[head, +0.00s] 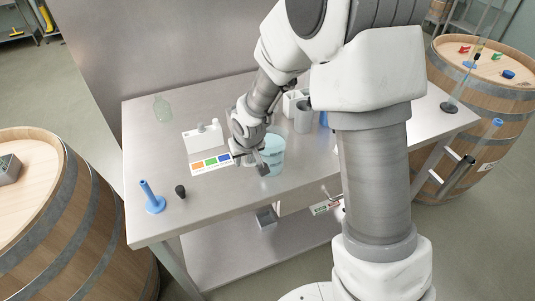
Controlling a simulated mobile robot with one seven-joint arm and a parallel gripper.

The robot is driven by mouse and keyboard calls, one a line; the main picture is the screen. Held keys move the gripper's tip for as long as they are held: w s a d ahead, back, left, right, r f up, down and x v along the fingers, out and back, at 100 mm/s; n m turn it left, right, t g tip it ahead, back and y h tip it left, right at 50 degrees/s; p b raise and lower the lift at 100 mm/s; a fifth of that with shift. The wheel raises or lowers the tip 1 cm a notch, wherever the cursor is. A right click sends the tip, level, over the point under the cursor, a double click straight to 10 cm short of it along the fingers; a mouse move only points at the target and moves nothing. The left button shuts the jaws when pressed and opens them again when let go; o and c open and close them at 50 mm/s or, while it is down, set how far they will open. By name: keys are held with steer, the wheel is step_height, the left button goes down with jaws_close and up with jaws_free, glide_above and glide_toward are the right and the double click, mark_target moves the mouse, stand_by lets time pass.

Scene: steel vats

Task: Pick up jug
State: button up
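A light blue, jug-like vessel (272,148) stands upright on the steel table (228,222), near its front edge. My gripper (262,167) is at the left side of this vessel, low and close to the table top. A dark finger part shows in front of the vessel's lower left side. Whether the fingers touch or hold the vessel cannot be told at this size. The vessel's left side, where a handle could be, is hidden by my gripper.
Left of my gripper are a white box (203,137), a colour card (211,163), a blue stand (151,198) and a black stopper (180,191). A glass flask (163,108) stands behind. A grey container (303,118) is behind the vessel. Barrels (75,220) flank the table.

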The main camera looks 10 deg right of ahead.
steer(key=shift+c, duration=0.2)
jaws_close()
steer(key=shift+r, duration=0.1)
stand_by(1.0)
